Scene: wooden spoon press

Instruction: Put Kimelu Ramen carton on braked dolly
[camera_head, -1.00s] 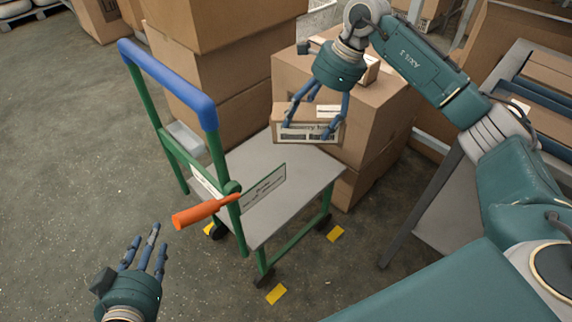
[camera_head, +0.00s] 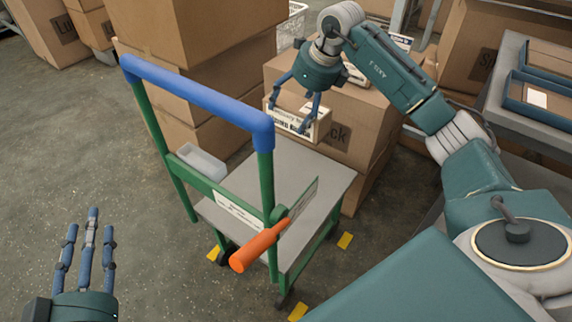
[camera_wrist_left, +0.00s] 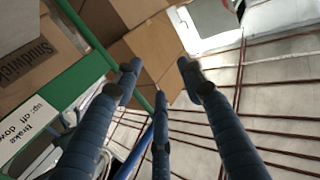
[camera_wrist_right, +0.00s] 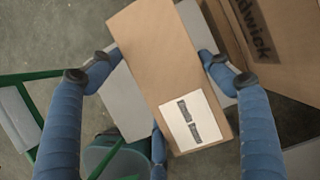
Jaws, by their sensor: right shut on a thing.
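The ramen carton (camera_head: 298,121) is a small brown box with a white printed label. My right gripper (camera_head: 300,112) is shut on it and holds it above the far part of the dolly deck. In the right wrist view the carton (camera_wrist_right: 165,70) sits between the blue fingers, its label facing the camera but too small to read surely. The dolly (camera_head: 318,170) has a grey deck, green frame and blue handle (camera_head: 195,100). An orange brake lever (camera_head: 258,247) sticks out on its near side. My left gripper (camera_head: 82,245) is open and empty, left of the dolly.
Stacked large cartons (camera_head: 335,115) stand just behind the deck, close to the held carton. A taller stack (camera_head: 210,50) stands behind the handle. A grey bin (camera_head: 200,162) hangs at the handle frame. Yellow floor marks (camera_head: 345,240) lie by the wheels. The deck looks bare.

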